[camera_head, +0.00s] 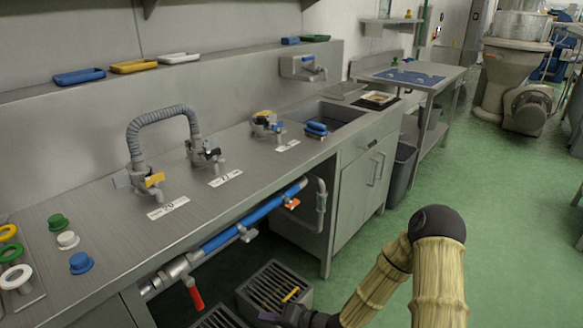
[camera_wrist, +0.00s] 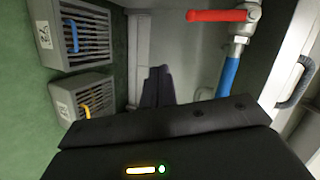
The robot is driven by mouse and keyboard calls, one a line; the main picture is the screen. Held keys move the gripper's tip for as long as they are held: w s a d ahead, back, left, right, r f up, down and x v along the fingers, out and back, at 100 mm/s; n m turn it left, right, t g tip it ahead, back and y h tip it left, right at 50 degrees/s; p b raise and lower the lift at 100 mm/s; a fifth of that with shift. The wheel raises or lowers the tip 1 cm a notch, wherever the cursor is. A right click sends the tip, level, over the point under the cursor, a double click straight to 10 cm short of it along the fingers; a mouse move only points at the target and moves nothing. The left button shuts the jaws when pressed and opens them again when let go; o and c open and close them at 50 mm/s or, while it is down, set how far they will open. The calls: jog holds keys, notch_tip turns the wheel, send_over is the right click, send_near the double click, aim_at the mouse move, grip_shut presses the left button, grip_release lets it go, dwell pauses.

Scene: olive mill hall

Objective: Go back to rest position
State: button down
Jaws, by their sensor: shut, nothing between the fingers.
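My gripper (camera_wrist: 158,75) shows as two dark fingers lying together, shut and empty, in the middle of the wrist view. In the head view my arm reaches down from the right, and the dark gripper end (camera_head: 268,316) is low at the bottom edge, beside the grey crates under the counter. Part of it is cut off by the frame. No held object shows in either view.
The steel counter (camera_head: 110,228) edge is close by. Under it run a blue pipe (camera_head: 245,218) and a red lever (camera_head: 196,298), also in the wrist view (camera_wrist: 217,15). Slatted grey crates (camera_head: 300,283) (camera_wrist: 115,85) stand near my gripper. Green floor (camera_head: 510,220) is open at right.

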jog(key=s+d+r+n+g+h, duration=0.1)
jog(key=d+r+n+h, duration=0.3)
jog(key=d+h, duration=0.85)
jog(key=s+d+r+m+g, duration=0.2)
jog(key=s+d+r, duration=0.75)
jog(key=r, duration=0.25)
jog(key=w+p+v, duration=0.2)
jog(key=p+v, duration=1)
jog(key=p, duration=0.1)
jog(key=w+r+p+v, duration=0.1)
jog(key=w+p+v, duration=0.1)
jog(key=p+v, duration=1.1)
jog(key=shift+a+r, duration=0.25)
jog(key=shift+a, duration=0.2)
jog(key=shift+w, duration=0.1)
